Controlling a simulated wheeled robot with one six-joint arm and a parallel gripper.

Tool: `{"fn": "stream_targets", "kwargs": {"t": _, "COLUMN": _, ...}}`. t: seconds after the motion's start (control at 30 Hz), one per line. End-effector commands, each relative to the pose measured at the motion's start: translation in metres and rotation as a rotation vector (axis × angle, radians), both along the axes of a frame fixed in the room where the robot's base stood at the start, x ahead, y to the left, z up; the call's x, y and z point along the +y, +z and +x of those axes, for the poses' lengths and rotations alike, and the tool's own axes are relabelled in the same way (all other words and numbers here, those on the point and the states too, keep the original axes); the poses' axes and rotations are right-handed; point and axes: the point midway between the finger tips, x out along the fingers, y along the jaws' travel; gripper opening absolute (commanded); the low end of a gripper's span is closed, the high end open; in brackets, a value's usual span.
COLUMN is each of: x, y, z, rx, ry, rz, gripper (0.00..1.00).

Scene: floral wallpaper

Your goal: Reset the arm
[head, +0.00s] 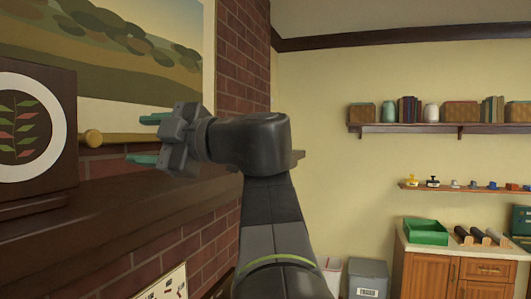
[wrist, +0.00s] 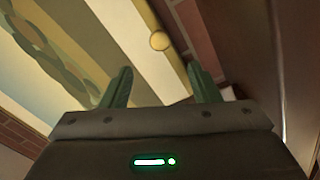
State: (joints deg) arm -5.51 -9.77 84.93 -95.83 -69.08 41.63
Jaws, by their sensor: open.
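My gripper (head: 148,139) is open at the left of the head view, in front of the brick wall and above the dark mantel shelf. Its two green fingers point left and are spread apart. They also show in the wrist view (wrist: 160,70), with nothing held between them. In the wrist view the knob (wrist: 158,41) shows beyond the gap between the fingers. I cannot tell the exact distance between them.
A landscape picture (head: 130,40) hangs above the mantel shelf (head: 130,225). A dark box (head: 65,100) with a leaf emblem stands at the far left. Wall shelves (head: 470,128) with books and baskets and a wooden cabinet (head: 430,275) with a green tray (head: 425,238) are right.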

Motion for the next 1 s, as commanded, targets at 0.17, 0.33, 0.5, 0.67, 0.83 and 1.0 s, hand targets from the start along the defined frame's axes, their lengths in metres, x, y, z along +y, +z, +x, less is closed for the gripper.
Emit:
{"fn": "stream_targets", "kwargs": {"t": 0.17, "x": 0.002, "y": 0.000, "z": 0.000, "rx": 0.000, "ry": 0.001, "rz": 0.000, "gripper": 0.55}}
{"fn": "stream_targets", "kwargs": {"t": 0.33, "x": 0.011, "y": 0.001, "z": 0.003, "rx": 0.001, "ry": 0.004, "rz": 0.000, "gripper": 0.55}}
{"fn": "stream_targets", "kwargs": {"t": 0.5, "x": 0.028, "y": 0.001, "z": 0.008, "rx": 0.001, "ry": 0.005, "rz": -0.001, "gripper": 0.55}}
{"fn": "stream_targets", "kwargs": {"t": 0.67, "x": 0.046, "y": 0.001, "z": 0.013, "rx": 0.002, "ry": 0.005, "rz": 0.000, "gripper": 0.55}}
{"fn": "stream_targets", "kwargs": {"t": 0.83, "x": 0.067, "y": 0.001, "z": 0.019, "rx": 0.002, "ry": 0.006, "rz": 0.000, "gripper": 0.55}}
{"fn": "stream_targets", "kwargs": {"t": 1.0, "x": 0.089, "y": 0.001, "z": 0.026, "rx": 0.001, "ry": 0.005, "rz": -0.001, "gripper": 0.55}}
